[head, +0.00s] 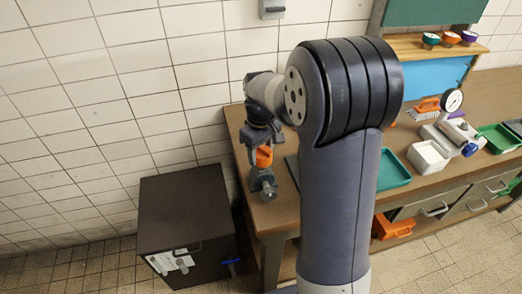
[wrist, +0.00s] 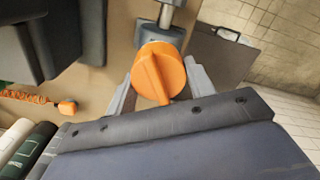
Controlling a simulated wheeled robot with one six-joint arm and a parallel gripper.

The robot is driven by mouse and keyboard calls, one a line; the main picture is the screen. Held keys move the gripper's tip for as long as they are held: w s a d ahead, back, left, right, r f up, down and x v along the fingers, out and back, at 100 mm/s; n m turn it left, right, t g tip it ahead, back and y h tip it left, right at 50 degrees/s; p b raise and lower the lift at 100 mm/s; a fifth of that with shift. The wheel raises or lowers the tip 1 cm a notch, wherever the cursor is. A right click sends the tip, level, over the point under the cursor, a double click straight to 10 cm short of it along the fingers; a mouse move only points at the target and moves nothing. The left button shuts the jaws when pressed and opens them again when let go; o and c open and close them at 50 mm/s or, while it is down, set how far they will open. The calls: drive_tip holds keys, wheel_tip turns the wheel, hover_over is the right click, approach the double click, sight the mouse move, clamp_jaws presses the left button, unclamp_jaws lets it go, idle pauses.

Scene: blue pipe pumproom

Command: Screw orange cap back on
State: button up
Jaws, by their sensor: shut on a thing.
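The orange cap (head: 264,157) is held by my gripper (head: 262,150) above the left end of the workbench. In the wrist view the cap (wrist: 155,66) has a raised grip bar across its face, and my gripper's fingers (wrist: 158,88) stand on either side of it. A grey metal fitting (head: 263,183) stands on the bench's left end, directly below the cap in the head view. Part of a grey fitting also shows behind the cap in the wrist view (wrist: 168,18). I cannot tell whether cap and fitting touch.
A dark cabinet (head: 185,215) stands on the floor left of the workbench (head: 285,212). A green tray (head: 393,170), a white bin (head: 428,158) and a pressure gauge (head: 453,101) are further right on the bench. My arm hides the bench's middle-left part.

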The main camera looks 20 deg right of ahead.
drive_tip(key=shift+f, duration=0.3)
idle(0.4)
